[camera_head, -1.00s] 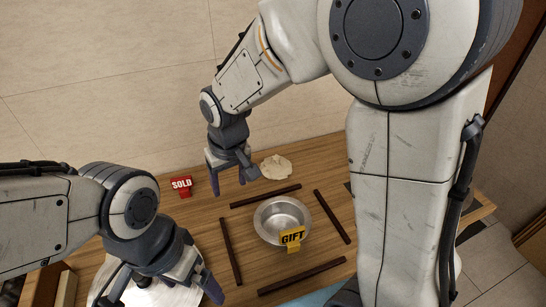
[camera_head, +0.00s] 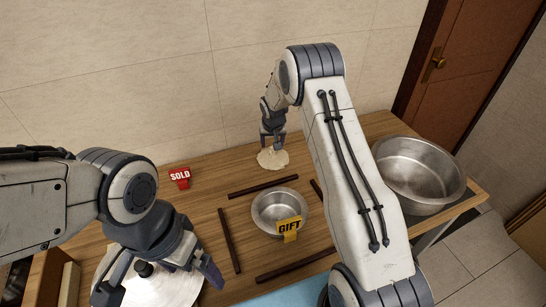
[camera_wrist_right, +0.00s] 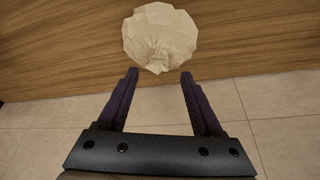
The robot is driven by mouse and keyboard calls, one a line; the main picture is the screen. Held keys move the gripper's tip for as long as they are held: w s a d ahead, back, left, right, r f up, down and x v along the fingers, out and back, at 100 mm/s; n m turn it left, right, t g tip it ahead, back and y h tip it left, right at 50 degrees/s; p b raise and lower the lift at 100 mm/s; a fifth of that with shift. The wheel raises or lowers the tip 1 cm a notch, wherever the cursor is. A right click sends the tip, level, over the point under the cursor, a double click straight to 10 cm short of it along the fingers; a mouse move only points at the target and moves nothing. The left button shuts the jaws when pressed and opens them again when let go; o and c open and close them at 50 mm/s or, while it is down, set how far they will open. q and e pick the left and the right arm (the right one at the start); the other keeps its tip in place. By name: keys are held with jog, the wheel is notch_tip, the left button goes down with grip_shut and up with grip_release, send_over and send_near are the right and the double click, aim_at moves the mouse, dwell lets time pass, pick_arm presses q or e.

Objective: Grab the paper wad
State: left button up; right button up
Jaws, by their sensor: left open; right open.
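The paper wad (camera_head: 272,159) is a crumpled cream-coloured lump on the wooden table near its back edge. It also shows in the right wrist view (camera_wrist_right: 160,38), just beyond the fingertips. My right gripper (camera_head: 271,143) is above the wad in the head view, its fingers pointing down. In the right wrist view the right gripper (camera_wrist_right: 159,72) is open, with nothing between its fingers. My left gripper (camera_head: 164,284) is open over a round metal lid (camera_head: 185,289) with a black knob at the table's front left, and its arm partly hides the lid.
A small metal pot (camera_head: 279,207) with a yellow GIFT sign (camera_head: 289,226) stands within several dark wooden strips. A red SOLD sign (camera_head: 180,177) stands at the back left. A large metal bowl (camera_head: 420,172) is at the right of the wooden table (camera_head: 216,175).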

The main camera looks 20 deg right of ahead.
aim_at(273, 154)
jog(key=shift+d+f+p, duration=0.1)
jog(key=shift+f+p, duration=0.2)
jog(key=shift+f, duration=0.15)
jog(key=p+x, duration=0.1)
jog(key=x, duration=0.2)
jog(key=shift+d+f, duration=0.1)
jog(key=shift+f, duration=0.1)
jog(key=shift+w+f, duration=0.15)
jog(key=shift+f, duration=0.2)
grip_shut()
